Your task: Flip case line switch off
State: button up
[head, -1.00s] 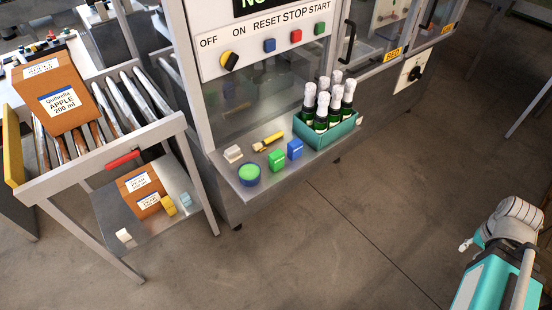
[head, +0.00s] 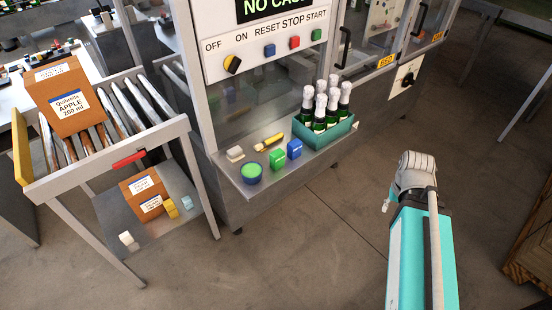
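A rotary switch with a yellow and black knob (head: 232,64) sits under the OFF and ON labels on the white machine panel (head: 268,42). Its knob is tilted; I cannot tell its exact setting. A second, dark rotary switch (head: 408,78) is on a white plate farther right. No label in view reads "case line". My teal and grey arm is at the lower right, well away from both switches. A small pale part at its end (head: 386,206) may be my gripper; its fingers cannot be made out.
Blue, red and green buttons (head: 294,42) sit right of the knob. A green crate (head: 324,132) of bottles and small containers stand on the steel ledge below. A roller conveyor (head: 122,98) with an apple carton (head: 66,100) is at left. Floor between ledge and arm is clear.

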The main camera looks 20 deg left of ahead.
aim_at(231, 63)
jog(key=u, duration=0.9)
jog(key=i, duration=0.65)
jog(key=z, duration=0.1)
jog(key=k, duration=0.6)
jog(key=u, duration=0.1)
